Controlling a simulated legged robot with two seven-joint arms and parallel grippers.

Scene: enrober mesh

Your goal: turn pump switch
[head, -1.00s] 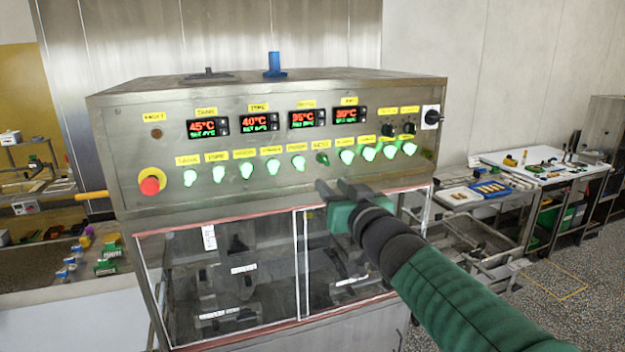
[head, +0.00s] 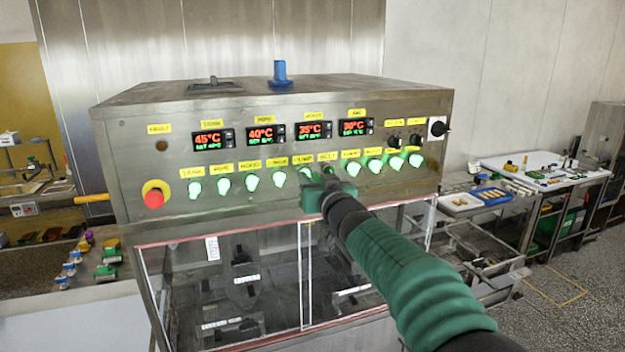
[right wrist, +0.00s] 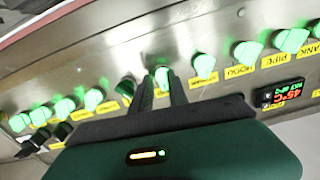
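The control panel (head: 290,200) carries a row of glowing green switches under yellow labels. The pump switch (head: 304,175) is lit, under a label that seems to read PUMP; in the right wrist view it (right wrist: 162,77) sits between my two fingers. My right gripper (head: 317,174) is at the panel face with its fingers apart, one on each side of this switch; it also shows in the right wrist view (right wrist: 160,92). I cannot tell whether the fingers touch it. The neighbouring belt switch (right wrist: 125,88) is darker. My left gripper is out of view.
Lit switches stand close on both sides, such as the mode switch (right wrist: 204,65). A red emergency button (head: 154,198) is at the panel's left, a black rotary switch (head: 438,129) at its right. Glazed doors (head: 260,285) lie below. A side table (head: 540,165) stands right.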

